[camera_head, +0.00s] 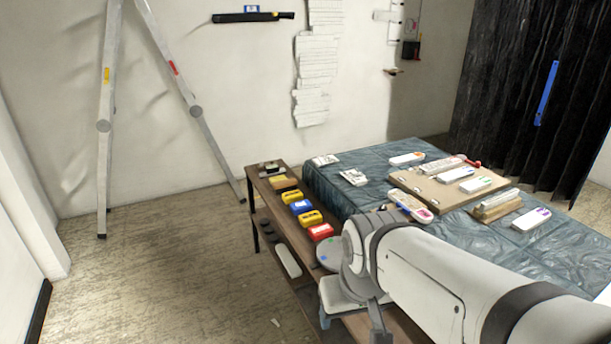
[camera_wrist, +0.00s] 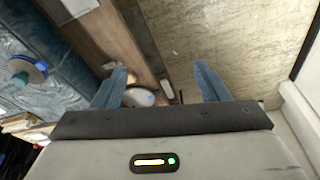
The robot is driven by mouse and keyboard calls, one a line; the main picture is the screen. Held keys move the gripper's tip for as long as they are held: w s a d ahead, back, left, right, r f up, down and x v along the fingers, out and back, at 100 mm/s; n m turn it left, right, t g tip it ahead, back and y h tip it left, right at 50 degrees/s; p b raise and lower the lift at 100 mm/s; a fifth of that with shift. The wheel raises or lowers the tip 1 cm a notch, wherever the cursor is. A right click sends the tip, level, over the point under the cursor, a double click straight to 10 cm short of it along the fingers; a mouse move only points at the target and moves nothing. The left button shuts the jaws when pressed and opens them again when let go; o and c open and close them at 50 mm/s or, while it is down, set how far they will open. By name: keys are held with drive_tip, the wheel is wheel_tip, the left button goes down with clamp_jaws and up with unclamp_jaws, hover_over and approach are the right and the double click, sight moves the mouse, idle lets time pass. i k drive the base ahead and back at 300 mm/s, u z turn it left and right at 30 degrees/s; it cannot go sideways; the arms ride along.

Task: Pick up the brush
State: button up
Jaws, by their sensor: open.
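I cannot make out a brush for certain in either view. My gripper (camera_wrist: 160,72) shows in the wrist view with its two blue fingers wide apart and nothing between them. It points down over the edge of a narrow wooden bench (camera_wrist: 107,32) and the floor. In the head view my gripper hangs beside the bench's near end, largely hidden by my white arm. A round grey plate with small blue and green spots (camera_head: 328,254) lies there on the bench.
The bench (camera_head: 262,178) carries yellow blocks (camera_head: 292,197), a blue block (camera_head: 301,207) and a red block (camera_head: 320,231). A blue-covered table (camera_head: 330,182) beside it holds a wooden board (camera_head: 410,180) and several white packs. The floor (camera_head: 170,270) is open.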

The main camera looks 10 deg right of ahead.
sight(284, 186)
drive_tip(key=k, duration=0.55)
drive_tip(key=u, duration=0.6)
drive_tip(key=i, duration=1.4)
drive_tip(key=u, duration=0.4)
drive_tip(key=i, duration=1.6)
drive_tip(key=z, duration=1.1)
drive_tip(key=i, duration=0.9)
drive_tip(key=z, duration=0.5)
drive_tip(key=k, duration=0.85)
drive_tip(key=z, duration=0.2)
drive_tip(key=i, duration=0.8)
drive_tip(key=z, duration=0.05)
